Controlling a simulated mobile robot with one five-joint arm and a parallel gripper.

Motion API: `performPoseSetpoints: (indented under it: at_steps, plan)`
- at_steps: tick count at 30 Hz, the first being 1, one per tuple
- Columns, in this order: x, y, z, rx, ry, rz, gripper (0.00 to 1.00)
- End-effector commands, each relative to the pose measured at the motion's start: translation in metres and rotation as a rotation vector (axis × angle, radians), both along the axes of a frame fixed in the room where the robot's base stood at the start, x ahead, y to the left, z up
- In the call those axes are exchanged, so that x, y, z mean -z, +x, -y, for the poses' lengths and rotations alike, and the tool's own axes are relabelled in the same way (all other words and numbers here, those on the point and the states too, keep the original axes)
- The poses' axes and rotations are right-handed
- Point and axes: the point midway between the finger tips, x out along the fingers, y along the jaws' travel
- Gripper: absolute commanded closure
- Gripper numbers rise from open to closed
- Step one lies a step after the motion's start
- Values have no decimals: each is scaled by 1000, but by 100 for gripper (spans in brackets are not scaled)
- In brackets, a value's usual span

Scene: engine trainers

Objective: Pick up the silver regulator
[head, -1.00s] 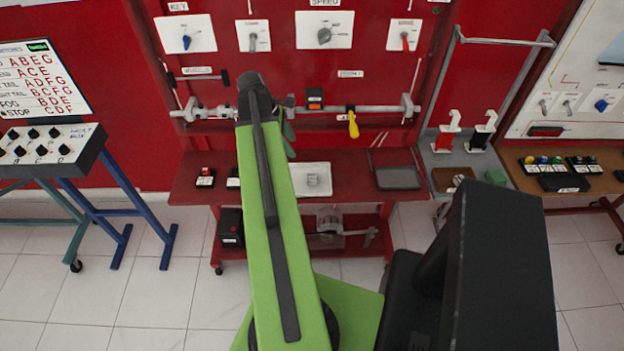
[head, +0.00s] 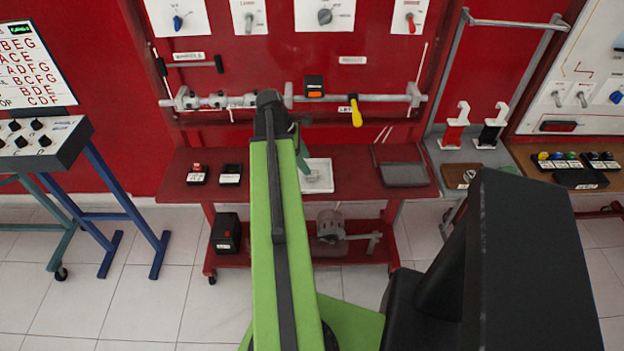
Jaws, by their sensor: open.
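A small silver part (head: 314,175), which looks like the regulator, lies in a white tray (head: 318,161) on the red bench. My green arm reaches forward over the bench. My gripper (head: 301,150) is mostly hidden behind the arm's end, and only a dark green piece of it shows. It appears open and empty, just left of the tray in the picture. I cannot tell its height above the bench.
The red bench (head: 250,188) also bears two small switch boxes on the left and a dark tray (head: 404,174) on the right. A rail with clamps (head: 372,98) runs behind. A grey motor-like unit (head: 330,226) stands on the lower shelf.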

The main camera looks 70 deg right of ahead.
Motion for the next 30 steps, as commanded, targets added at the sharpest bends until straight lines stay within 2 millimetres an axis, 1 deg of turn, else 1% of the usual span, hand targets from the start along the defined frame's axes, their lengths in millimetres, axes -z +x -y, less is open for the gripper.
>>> performPoseSetpoints:
  at_steps: [6, 9, 11, 17, 27, 30]
  plan:
    - [34, -11, 5, 1, 1, 0, 44]
    - [48, -16, 7, 0, 0, 0, 44]
    - [50, -18, 8, 0, 0, 0, 44]
    - [46, -18, 8, -1, 0, 0, 44]
    - [46, -18, 8, -1, -1, 0, 88]
    - [46, -18, 8, -1, -1, 0, 100]
